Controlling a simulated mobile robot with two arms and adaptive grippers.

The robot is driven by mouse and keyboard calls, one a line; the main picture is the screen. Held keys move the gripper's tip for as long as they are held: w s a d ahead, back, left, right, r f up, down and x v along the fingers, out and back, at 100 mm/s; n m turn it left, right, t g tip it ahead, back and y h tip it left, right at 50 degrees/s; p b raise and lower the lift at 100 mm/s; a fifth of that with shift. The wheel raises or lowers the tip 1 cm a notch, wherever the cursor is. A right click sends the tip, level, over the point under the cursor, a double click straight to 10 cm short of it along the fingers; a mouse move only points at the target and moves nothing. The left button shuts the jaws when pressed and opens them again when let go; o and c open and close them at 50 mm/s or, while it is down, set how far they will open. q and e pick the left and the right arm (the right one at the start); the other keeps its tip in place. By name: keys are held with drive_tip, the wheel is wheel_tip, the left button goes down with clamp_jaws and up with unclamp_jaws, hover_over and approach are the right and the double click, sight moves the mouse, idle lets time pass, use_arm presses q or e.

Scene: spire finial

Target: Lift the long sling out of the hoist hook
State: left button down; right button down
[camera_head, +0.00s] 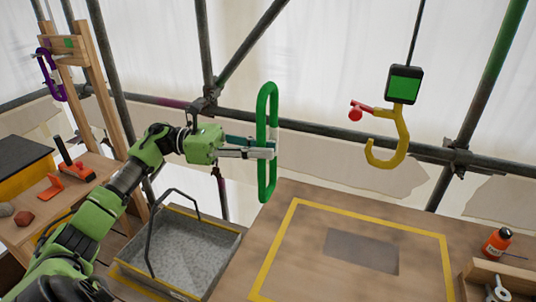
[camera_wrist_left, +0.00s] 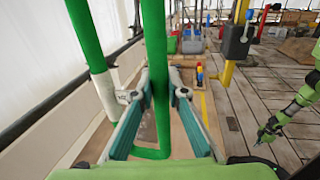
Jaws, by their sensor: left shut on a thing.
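The long sling (camera_head: 273,110) is a tall green loop, upright in the head view, left of the hoist hook. My left gripper (camera_head: 268,149) is shut on it around mid-height. In the left wrist view the sling (camera_wrist_left: 153,45) passes between the fingers (camera_wrist_left: 158,92), with its lower bend below them. The yellow hoist hook (camera_head: 404,140) hangs from a black block with a green face (camera_head: 404,84). Its red latch (camera_head: 356,112) stands out to the left. The hook is empty, with a clear gap to the sling. My right gripper (camera_wrist_left: 268,133) appears small at the right of the wrist view; its jaws are unclear.
A yellow-outlined area (camera_head: 300,245) with a dark patch (camera_head: 362,252) lies on the bench below. A grey metal tray (camera_head: 185,255) with a raised handle stands left. A purple loop (camera_head: 52,78) hangs on a wooden frame. An orange bottle (camera_head: 497,242) stands right. Scaffold poles (camera_head: 330,124) run behind.

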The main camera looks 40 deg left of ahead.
use_arm(q)
drive_tip(key=shift+w+b+v, duration=0.25)
drive_tip(key=shift+b+v, duration=0.7)
drive_tip(key=shift+v, duration=0.3)
drive_tip(key=shift+a, duration=0.1)
